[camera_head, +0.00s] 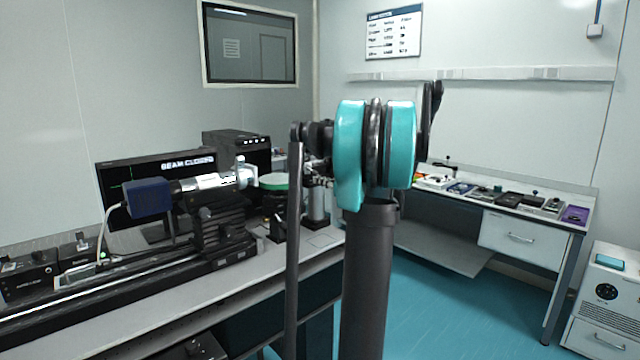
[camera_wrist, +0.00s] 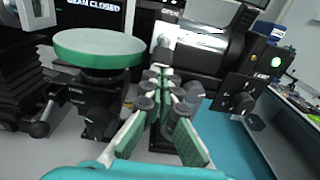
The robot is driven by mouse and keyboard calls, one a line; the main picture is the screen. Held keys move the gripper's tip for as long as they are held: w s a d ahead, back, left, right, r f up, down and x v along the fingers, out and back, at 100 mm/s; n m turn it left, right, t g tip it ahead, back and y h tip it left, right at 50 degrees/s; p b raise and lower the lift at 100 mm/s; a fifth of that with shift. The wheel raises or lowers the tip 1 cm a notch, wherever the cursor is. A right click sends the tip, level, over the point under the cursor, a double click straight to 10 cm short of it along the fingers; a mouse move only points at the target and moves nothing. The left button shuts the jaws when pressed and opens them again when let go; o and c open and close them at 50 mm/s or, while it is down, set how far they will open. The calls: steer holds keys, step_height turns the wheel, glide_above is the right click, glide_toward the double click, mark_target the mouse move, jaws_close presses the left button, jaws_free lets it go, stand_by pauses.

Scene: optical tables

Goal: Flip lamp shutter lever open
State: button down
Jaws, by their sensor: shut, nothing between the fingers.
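The lamp housing (camera_wrist: 207,47), a silver and black cylinder, is in the upper middle of the wrist view. A black panel with a lit green light (camera_wrist: 276,62) is at its right end. My gripper (camera_wrist: 160,74) is shut and empty, its green-padded fingers pointing at the near left end of the housing. I cannot tell whether the fingertips touch it. I cannot make out the shutter lever clearly; the fingers cover part of that area. The monitor (camera_head: 128,182) reads "BEAM CLOSED". In the head view my arm hides most of the lamp and gripper.
A blue-bodied camera (camera_head: 149,198) sits on a rail at left. A side bench (camera_head: 520,225) stands at right, with open blue floor before it.

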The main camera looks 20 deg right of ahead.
mark_target(318, 174)
steer(key=r+g, duration=0.1)
steer(key=g, duration=0.1)
steer(key=r+g+h, duration=0.1)
steer(key=g, duration=0.1)
steer(key=r+g+h, duration=0.1)
steer(key=r+g, duration=0.1)
steer(key=shift+s+d+g, duration=0.1)
steer(key=shift+s+g, duration=0.3)
steer(key=shift+f, duration=0.1)
steer(key=shift+r, duration=0.8)
steer(key=shift+r, duration=0.1)
